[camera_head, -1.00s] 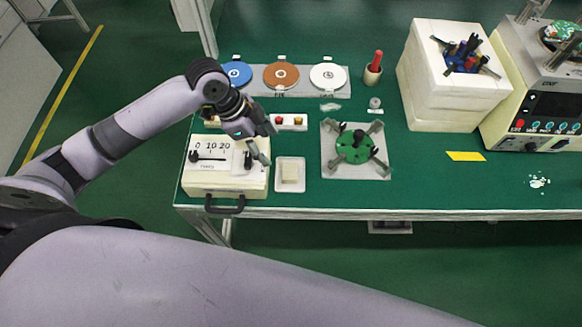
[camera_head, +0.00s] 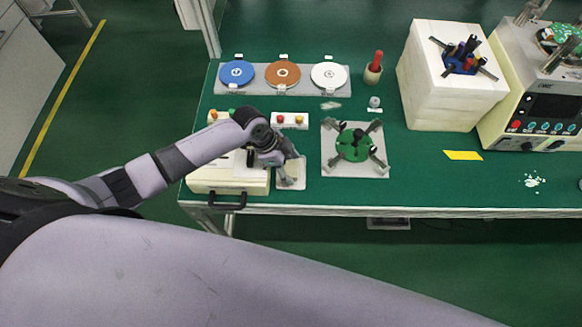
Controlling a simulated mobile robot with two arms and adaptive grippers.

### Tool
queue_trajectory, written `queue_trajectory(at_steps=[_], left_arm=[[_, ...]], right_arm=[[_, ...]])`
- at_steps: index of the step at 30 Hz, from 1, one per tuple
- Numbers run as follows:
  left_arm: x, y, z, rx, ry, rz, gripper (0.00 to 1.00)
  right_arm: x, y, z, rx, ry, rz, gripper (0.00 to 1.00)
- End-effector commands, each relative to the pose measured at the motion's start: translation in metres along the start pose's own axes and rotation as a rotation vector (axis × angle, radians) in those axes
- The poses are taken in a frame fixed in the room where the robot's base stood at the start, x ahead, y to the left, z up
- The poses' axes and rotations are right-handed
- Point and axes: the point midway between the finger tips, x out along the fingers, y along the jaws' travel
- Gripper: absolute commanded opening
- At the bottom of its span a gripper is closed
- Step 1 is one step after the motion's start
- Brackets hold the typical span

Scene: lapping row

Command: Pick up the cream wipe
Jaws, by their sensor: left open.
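The shallow white tray (camera_head: 299,187) lies on the green bench, just right of the cream box with the scale and black handle. The cream wipe lies in this tray; my left gripper now covers most or all of it. My left gripper (camera_head: 289,176) is open, pointing down over the tray. I cannot tell whether its fingers touch the wipe. My right gripper is not in view.
The cream box (camera_head: 228,182) stands under my left forearm. A grey plate with a green fixture (camera_head: 352,146) is close on the right. Small button boxes (camera_head: 292,120) sit behind the tray. The bench's front edge (camera_head: 400,211) is near.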

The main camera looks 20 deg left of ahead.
Motion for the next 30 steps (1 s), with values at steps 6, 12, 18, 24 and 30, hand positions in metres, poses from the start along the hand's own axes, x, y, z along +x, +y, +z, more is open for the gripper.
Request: queue_trajectory(at_steps=[6,12,18,24,30], left_arm=[[0.0024,0.0000,0.0005,0.000,-0.001,0.000,0.60],[0.0021,0.0000,0.0004,0.000,-0.001,0.000,0.49],[0.0019,0.0000,0.0004,0.000,0.000,0.000,0.35],[0.0018,0.0000,0.0003,0.000,0.000,0.000,0.33],[-0.0035,-0.0006,-0.0023,0.001,0.001,-0.001,0.33]], right_arm=[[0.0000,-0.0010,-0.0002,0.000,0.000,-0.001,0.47],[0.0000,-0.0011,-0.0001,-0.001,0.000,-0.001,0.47],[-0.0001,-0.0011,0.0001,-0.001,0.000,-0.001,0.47],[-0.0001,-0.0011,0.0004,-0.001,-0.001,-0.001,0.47],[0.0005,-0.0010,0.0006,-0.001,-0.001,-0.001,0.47]])
